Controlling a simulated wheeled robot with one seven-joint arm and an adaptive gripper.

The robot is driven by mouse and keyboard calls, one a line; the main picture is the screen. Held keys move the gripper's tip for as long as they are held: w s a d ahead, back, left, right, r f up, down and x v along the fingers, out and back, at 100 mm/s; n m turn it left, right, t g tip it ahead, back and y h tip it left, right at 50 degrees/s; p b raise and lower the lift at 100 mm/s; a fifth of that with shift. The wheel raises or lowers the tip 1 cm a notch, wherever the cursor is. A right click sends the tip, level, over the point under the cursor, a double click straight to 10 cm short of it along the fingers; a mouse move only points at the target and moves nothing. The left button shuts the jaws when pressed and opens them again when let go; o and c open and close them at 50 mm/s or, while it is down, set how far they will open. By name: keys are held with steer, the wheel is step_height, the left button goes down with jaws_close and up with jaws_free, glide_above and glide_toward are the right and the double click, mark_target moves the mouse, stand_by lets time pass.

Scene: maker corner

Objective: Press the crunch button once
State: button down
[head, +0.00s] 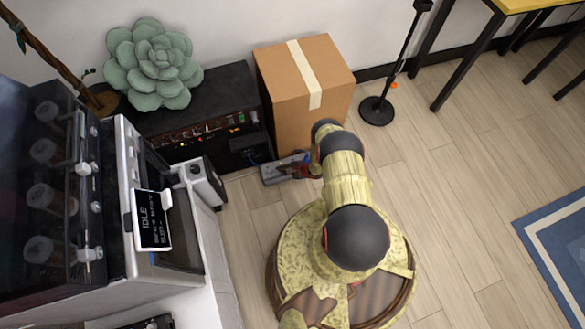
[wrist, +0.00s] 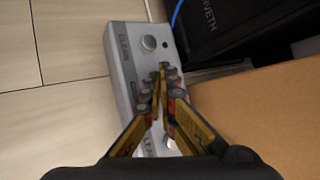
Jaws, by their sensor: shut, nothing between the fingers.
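A grey foot-switch box (wrist: 119,62) lies on the floor in the wrist view. It has a round silver button (wrist: 148,43) beside the word CLEAN, and another silver button (wrist: 168,143) near a partly covered label that looks like LEAD. Between them a label starting with C is mostly covered, and the button there is hidden behind my fingers. My gripper (wrist: 161,70) is shut and empty, with its fingertips over the middle of the box. I cannot tell whether they touch it. In the head view the box (head: 274,175) shows beside my gripper (head: 302,168), partly covered.
A cardboard box (head: 290,90) stands right behind the foot switch; it fills the right of the wrist view. A black amplifier (head: 200,110) with a plant on it is to its left. A stand (head: 377,110) is at the right. Wooden floor is open at the right.

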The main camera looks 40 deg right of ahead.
step_height(320, 180, up, 6)
steer(key=p, duration=0.3)
stand_by(0.5)
stand_by(0.5)
